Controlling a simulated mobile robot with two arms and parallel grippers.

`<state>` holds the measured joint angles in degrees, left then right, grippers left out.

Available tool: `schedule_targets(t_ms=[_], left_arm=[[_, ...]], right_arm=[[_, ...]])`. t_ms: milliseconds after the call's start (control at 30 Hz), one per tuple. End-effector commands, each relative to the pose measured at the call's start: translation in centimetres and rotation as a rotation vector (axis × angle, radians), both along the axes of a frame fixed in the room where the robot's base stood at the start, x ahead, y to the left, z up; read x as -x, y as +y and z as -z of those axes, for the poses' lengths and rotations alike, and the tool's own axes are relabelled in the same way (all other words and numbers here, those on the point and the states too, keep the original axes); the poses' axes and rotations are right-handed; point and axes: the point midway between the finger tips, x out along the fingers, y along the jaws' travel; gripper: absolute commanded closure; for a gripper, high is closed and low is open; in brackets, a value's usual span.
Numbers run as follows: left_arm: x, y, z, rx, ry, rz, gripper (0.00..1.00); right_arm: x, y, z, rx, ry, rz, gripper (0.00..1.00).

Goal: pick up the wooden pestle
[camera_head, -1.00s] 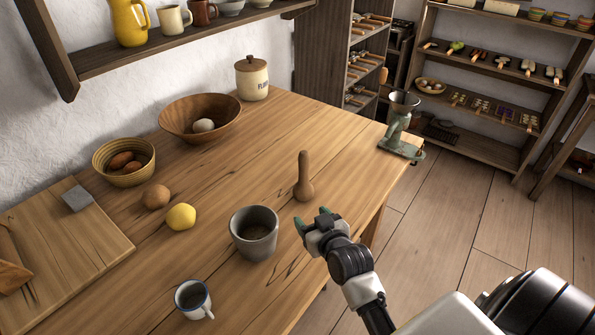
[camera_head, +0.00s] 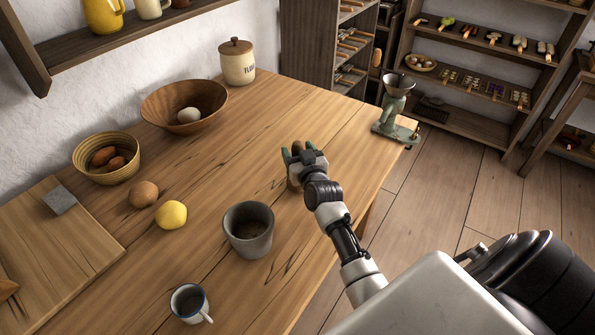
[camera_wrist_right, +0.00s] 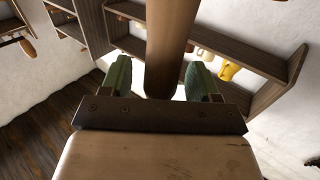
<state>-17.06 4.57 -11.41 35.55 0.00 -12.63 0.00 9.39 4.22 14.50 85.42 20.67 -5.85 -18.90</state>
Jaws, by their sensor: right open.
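The wooden pestle stands upright on the table, right of the grey mortar (camera_head: 248,229). In the head view my right gripper (camera_head: 297,151) and wrist cover most of it; a bit of its brown lower part (camera_head: 293,181) shows below the fingers. In the right wrist view the pestle (camera_wrist_right: 168,48) runs down between the two green fingers of my right gripper (camera_wrist_right: 160,80). The gripper is open, with one finger on each side of the pestle. A gap shows beside each finger. My left gripper is not in view.
A green grinder (camera_head: 397,108) stands at the table's (camera_head: 255,118) far right corner. A yellow lemon (camera_head: 171,214), an enamel mug (camera_head: 190,303), a wooden bowl (camera_head: 160,112) and a flour jar (camera_head: 237,64) are further left. The table behind the gripper is clear.

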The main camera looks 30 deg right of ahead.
Motion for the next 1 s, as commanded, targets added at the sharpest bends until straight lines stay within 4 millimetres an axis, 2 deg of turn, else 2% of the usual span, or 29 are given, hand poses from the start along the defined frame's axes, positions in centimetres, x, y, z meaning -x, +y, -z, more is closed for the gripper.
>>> schedule_targets(t_ms=[133, 400, 467, 767, 1000], left_arm=[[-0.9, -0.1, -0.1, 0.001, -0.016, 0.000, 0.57], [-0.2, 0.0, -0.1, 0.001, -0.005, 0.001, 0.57], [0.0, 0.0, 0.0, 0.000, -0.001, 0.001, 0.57], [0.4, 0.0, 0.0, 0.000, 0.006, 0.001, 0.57], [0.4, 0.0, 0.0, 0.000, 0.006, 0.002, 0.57]], right_arm=[[-1.6, -0.3, 0.0, 0.000, 0.000, 0.000, 0.39], [-1.8, -0.4, 0.0, 0.000, 0.000, 0.000, 0.39], [-1.8, -0.3, 0.0, 0.000, 0.000, 0.000, 0.47], [-1.8, -0.3, 0.1, 0.000, 0.001, 0.000, 0.93], [-1.8, -0.3, -0.1, -0.001, -0.001, 0.000, 0.93]])
